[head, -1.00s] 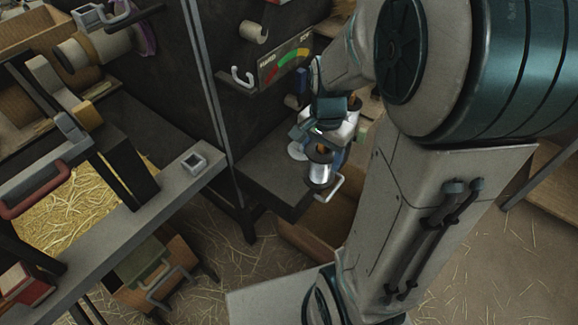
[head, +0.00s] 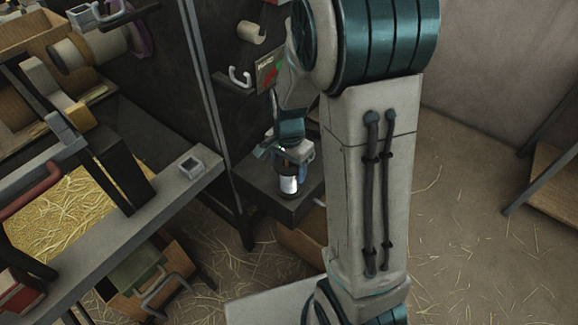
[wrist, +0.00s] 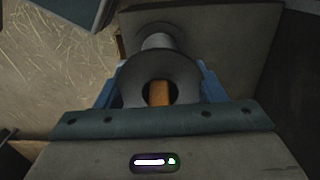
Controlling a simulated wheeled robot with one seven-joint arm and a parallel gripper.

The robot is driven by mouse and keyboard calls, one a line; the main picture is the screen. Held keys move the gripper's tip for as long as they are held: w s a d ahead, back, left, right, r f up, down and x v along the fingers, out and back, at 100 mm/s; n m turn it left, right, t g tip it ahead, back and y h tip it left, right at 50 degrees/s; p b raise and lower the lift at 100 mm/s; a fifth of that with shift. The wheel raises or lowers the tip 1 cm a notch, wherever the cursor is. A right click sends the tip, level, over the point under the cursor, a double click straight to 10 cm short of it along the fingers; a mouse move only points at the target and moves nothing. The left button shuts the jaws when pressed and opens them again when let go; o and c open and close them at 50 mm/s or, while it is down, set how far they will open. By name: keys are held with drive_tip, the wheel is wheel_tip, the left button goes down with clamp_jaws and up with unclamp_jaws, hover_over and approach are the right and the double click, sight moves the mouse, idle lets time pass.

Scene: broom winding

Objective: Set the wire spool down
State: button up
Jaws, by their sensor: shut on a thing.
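The wire spool (head: 288,185) has dark flanges, a bright silver-white winding and an orange-brown part at its upper end. My gripper (head: 285,158) is above it, shut on its upper part. In the wrist view, the spool's grey ring flange (wrist: 185,72) sits between the blue fingers, with the orange part in its hole. The pale winding and far flange show beyond. The spool is about upright over the dark shelf (head: 255,178). I cannot tell whether its lower flange touches the shelf, which also shows in the wrist view (wrist: 235,50).
A dark panel with a coloured gauge sign (head: 268,72) and a white hook (head: 239,77) stands behind the shelf. A workbench frame (head: 150,205) with a small square socket is at the left. An open wooden box (head: 303,243) is below the shelf. Straw litters the floor.

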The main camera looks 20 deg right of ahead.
drive_tip(key=shift+f, duration=0.15)
drive_tip(key=o, duration=1.4)
drive_tip(key=shift+c, duration=0.2)
